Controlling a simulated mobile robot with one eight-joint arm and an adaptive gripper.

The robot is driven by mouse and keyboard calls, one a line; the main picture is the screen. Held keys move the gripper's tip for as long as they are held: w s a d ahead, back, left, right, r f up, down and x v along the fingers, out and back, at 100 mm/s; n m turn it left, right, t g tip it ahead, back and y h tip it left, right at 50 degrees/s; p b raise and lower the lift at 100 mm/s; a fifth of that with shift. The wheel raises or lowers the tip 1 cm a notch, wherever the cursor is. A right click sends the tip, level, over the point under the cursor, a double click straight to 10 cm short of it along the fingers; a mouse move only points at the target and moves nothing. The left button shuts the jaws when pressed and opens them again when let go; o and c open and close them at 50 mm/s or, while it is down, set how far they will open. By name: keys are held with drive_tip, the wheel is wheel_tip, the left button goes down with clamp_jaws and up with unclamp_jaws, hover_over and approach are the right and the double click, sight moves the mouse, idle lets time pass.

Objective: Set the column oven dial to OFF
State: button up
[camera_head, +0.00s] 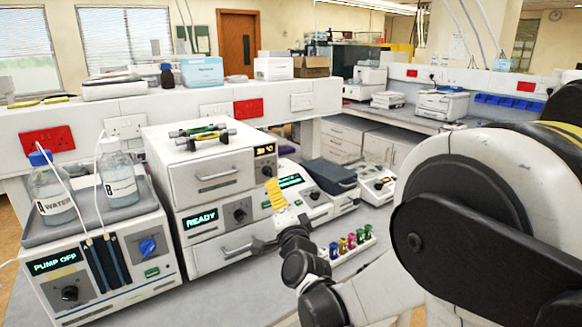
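The stacked instrument (215,190) stands left of centre on the bench. Its upper module has a small lit display (264,150) and a dark dial (267,170) on its right side; the dial's setting is too small to read. The module below has a READY display (201,219) and another dark dial (239,213). I cannot read which module is labelled as the column oven.
A pump unit (110,265) reading PUMP OFF, with two bottles on top, stands at left. A rack of coloured vials (350,243) and more instruments (318,180) are to the right. Lower handles (237,252) stick out near my gripper.

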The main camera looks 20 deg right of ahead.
sight(271, 173)
drive_tip(key=shift+m, duration=0.3)
drive_tip(key=w, duration=0.3)
drive_tip(key=w+r+b, duration=0.1)
drive_tip(key=w, duration=0.3)
drive_tip(key=w+b, duration=0.1)
drive_tip(key=w, duration=0.2)
drive_tip(key=shift+w+d+r, duration=0.3)
drive_tip(key=shift+d+r, duration=0.1)
clamp_jaws()
